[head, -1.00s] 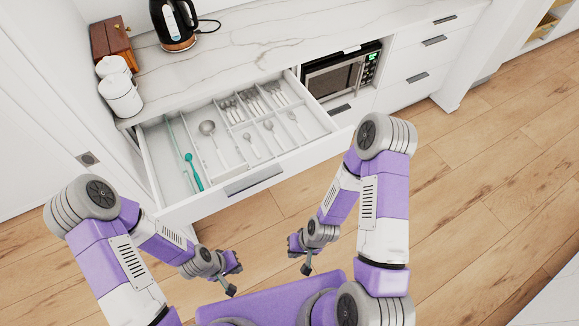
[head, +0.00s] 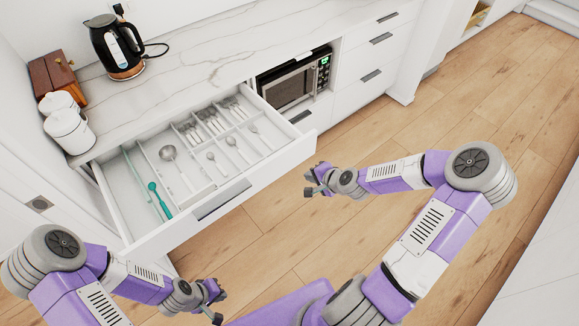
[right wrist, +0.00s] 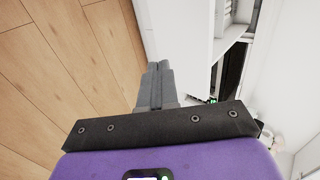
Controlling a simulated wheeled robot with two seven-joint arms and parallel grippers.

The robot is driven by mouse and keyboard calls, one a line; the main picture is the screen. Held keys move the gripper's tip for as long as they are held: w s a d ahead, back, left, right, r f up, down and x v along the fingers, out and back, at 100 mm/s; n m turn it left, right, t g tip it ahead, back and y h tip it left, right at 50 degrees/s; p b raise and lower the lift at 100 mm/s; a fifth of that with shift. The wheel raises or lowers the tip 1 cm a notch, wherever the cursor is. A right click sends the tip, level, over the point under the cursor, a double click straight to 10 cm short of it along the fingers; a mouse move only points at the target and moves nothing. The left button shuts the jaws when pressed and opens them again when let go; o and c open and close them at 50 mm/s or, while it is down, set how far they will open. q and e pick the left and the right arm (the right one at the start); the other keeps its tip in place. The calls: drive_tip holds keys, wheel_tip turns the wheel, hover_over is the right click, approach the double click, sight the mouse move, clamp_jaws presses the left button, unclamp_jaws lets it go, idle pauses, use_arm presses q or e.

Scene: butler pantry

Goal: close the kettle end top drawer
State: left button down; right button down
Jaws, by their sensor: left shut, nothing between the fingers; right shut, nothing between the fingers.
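The kettle end top drawer (head: 262,171) stands pulled out from the counter below the kettle (head: 117,50). Its white front carries a grey bar handle (head: 222,200). Inside lie forks, spoons, a ladle (head: 174,165) and teal utensils (head: 159,200) in a divided tray. My right gripper (head: 312,182) is shut and empty, in front of the drawer's right end and apart from it. In the right wrist view its closed fingers (right wrist: 156,85) point along a white cabinet face. My left gripper (head: 217,305) is shut and empty, low in front of the drawer's left part.
A microwave (head: 296,82) sits in a niche right of the drawer, with closed drawers (head: 370,60) beyond. White canisters (head: 68,127) and a wooden box (head: 54,76) stand on the counter. The wooden floor (head: 440,120) at right is clear.

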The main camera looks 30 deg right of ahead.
sight(284, 165)
drive_tip(key=x, duration=0.4)
drive_tip(key=r+b+x, duration=0.1)
drive_tip(key=x, duration=0.3)
drive_tip(key=w+b+x, duration=0.1)
drive_tip(key=x, duration=0.3)
drive_tip(key=shift+a+r, duration=0.1)
drive_tip(key=shift+r, duration=0.05)
drive_tip(key=shift+w+a, duration=0.15)
drive_tip(key=shift+w, duration=0.55)
